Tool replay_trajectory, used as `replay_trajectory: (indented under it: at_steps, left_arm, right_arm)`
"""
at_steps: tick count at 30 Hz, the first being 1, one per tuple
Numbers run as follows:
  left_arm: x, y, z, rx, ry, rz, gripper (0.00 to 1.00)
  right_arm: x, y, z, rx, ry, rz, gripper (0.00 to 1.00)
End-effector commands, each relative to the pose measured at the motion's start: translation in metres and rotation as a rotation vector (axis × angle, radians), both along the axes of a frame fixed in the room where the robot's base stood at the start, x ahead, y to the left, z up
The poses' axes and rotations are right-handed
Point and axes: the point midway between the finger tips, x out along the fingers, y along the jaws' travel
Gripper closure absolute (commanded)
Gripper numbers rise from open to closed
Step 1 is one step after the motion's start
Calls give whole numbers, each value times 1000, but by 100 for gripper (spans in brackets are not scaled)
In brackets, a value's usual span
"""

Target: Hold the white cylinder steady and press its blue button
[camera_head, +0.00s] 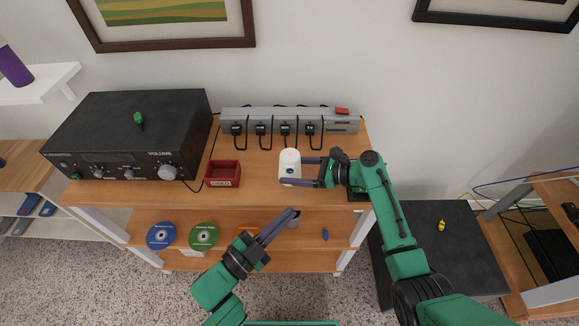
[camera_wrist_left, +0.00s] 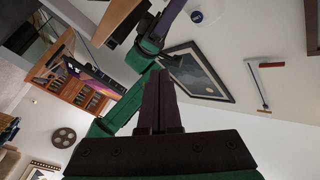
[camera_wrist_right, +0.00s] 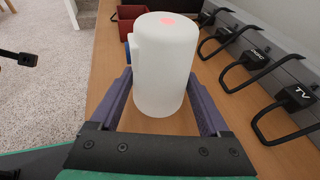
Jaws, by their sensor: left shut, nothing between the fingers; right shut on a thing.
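The white cylinder (camera_head: 290,160) stands upright near the front edge of the wooden shelf's top, with a faint red glow on its top. Its blue button (camera_head: 290,171) faces the front; in the right wrist view the button (camera_wrist_right: 128,52) shows at the cylinder's left side. My right gripper (camera_head: 301,172) comes from the right and is shut on the cylinder (camera_wrist_right: 165,70), one finger on each side. My left gripper (camera_head: 295,212) is shut and empty, in front of and below the cylinder, apart from it. Its closed fingers (camera_wrist_left: 158,85) fill the middle of the left wrist view.
A red box (camera_head: 222,174) stands left of the cylinder. A power strip (camera_head: 290,119) with several plugs and cables lies behind it. A black amplifier (camera_head: 130,135) fills the left of the top. Discs (camera_head: 203,236) stand on the lower shelf.

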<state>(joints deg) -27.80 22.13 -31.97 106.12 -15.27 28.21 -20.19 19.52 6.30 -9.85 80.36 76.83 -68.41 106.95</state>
Motion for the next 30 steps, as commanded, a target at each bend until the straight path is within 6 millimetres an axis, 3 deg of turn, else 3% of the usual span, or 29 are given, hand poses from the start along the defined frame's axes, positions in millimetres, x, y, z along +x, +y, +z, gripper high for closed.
replay_trajectory:
  at_steps: [5, 12, 18, 30]
  left_arm:
    - [15, -1, 2, -1, -7, -2, 100]
    - [59, -1, 2, 1, -8, -1, 100]
    - [83, -1, 1, -1, -2, 0, 100]
    - [88, -1, 1, -1, -1, 0, 100]
  right_arm:
    - [0, 0, -1, -1, 1, 1, 85]
    - [0, 0, 0, -1, 0, 0, 85]
    - [0, 0, 0, -1, 0, 0, 85]
    - [0, 0, -1, -1, 1, 0, 85]
